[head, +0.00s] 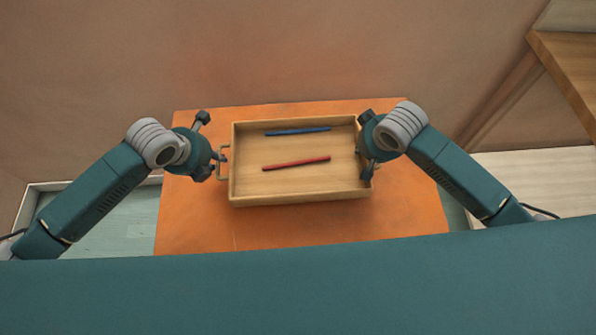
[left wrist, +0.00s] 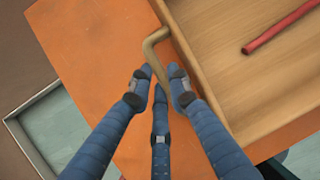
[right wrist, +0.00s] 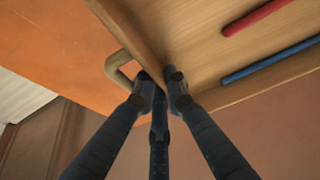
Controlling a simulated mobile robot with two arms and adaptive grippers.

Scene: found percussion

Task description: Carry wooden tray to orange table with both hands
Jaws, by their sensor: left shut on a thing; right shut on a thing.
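The wooden tray (head: 300,199) is a shallow light-wood box with a handle at each short end. It is over the orange table (head: 195,228), roughly level; I cannot tell whether its bottom touches the tabletop. My left gripper (head: 219,162) is shut on the tray's left handle (left wrist: 152,45), seen close in the left wrist view. A blue stick (head: 297,131) and a red stick (head: 296,163) lie inside the tray.
A brown wall (head: 280,50) rises behind the table. Bare tabletop shows in front of the tray and at both sides. Another wooden table (head: 575,70) stands at the far right. Pale floor shows beside the orange table.

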